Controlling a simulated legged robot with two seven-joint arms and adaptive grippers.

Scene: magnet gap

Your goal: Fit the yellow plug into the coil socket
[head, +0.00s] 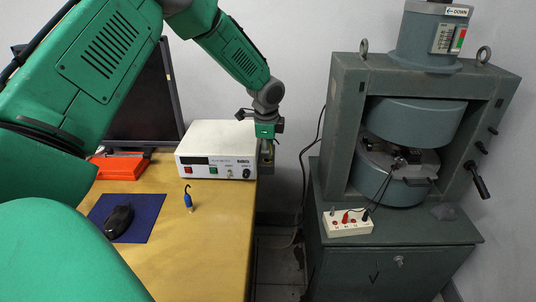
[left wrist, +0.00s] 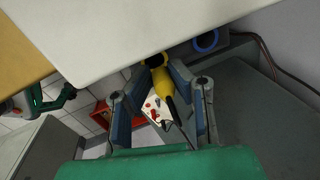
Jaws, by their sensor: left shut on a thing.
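In the left wrist view the yellow plug (left wrist: 162,80) is between the fingers of my left gripper (left wrist: 163,82), which is shut on it. Its black end points down the picture. In the head view my left gripper (head: 266,152) is beside the right side of the white power supply (head: 217,149), and its fingers are mostly hidden. A blue ring (left wrist: 206,41) on a dark part is just beyond the plug in the left wrist view, apart from it. I cannot tell whether this ring is the coil socket. My right gripper is not in view.
A blue plug (head: 188,199) stands on the wooden table (head: 210,240) near a mouse (head: 118,222). The grey magnet frame (head: 341,130) stands on a cabinet (head: 400,262) at right, with a white terminal box (head: 346,223) on it. A floor gap separates table and cabinet.

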